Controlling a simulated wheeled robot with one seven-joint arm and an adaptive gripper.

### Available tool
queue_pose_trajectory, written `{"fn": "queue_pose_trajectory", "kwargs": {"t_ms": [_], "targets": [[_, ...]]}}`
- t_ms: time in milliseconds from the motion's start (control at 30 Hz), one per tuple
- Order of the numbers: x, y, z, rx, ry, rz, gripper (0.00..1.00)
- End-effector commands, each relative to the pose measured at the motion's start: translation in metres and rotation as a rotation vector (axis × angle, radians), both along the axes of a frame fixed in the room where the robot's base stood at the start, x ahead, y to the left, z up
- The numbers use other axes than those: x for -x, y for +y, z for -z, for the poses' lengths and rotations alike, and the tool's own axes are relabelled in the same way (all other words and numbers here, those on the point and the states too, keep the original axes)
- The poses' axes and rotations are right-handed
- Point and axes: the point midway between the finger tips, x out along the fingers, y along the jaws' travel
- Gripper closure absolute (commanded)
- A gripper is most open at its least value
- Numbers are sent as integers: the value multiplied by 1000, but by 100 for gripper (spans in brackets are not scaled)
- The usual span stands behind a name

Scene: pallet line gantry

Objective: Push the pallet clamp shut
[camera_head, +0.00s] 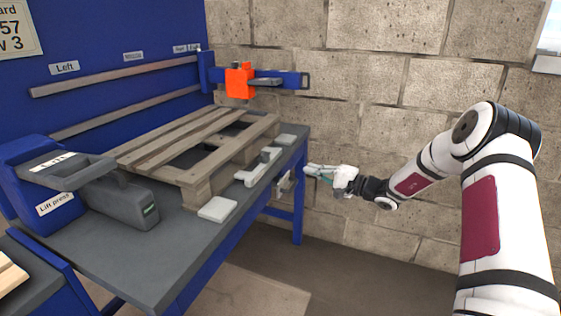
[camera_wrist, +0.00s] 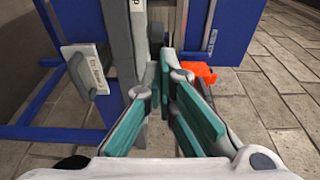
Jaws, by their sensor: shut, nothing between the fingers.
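A light grey clamp-like fitting (camera_head: 258,167) with a small upright block sits at the table's front edge, beside the wooden pallet (camera_head: 190,176). I cannot tell whether it is open or shut. My gripper (camera_head: 308,170) is just off the right side of the table, near a small grey plate (camera_head: 284,184) below the edge. In the wrist view my gripper (camera_wrist: 166,76) is shut and empty, its teal-padded fingers pointing at a grey upright part with a dark round piece (camera_wrist: 157,34). Contact cannot be told. A labelled grey plate (camera_wrist: 90,70) stands to the left there.
Grey pads (camera_head: 217,209) lie along the table edge. A grey lift press (camera_head: 122,200) stands on the left. An orange block (camera_head: 239,81) sits on the blue gantry arm at the back. A block wall is behind my arm; the floor at the front right is clear.

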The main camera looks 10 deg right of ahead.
Motion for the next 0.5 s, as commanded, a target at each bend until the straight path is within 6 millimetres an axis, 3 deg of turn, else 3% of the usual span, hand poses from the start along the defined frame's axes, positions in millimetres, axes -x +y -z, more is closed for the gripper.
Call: {"fn": "queue_pose_trajectory", "kwargs": {"t_ms": [167,500], "targets": [[-10,10,0,1,-1,-2,100],[-57,55,1,0,-1,-4,100]]}}
